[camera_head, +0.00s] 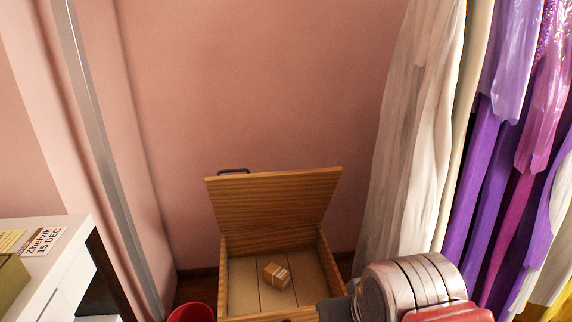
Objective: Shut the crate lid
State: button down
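The wooden crate (224,285) stands on the floor against the pink wall. Its lid (274,201) is hinged at the back and stands open, leaning up and back. A dark handle (233,171) shows at the lid's top left edge. A small brown cardboard box (276,275) with a pale label lies inside on the crate's bottom. The crate's front is cut off by the lower picture edge. My arm, in metal and red, shows at the bottom right, beside the crate's right front. The gripper's fingertips cannot be made out.
A white cabinet (62,262) with a paper label and a green box (12,283) stands at the left. A red bucket (192,312) is left of the crate. White curtain (415,130) and purple garments (505,170) hang at the right. A metal pole (105,150) rises at the left.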

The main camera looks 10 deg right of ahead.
aim_at(248, 201)
jog(key=u, duration=0.25)
jog(key=i, duration=0.85)
jog(key=u, duration=0.15)
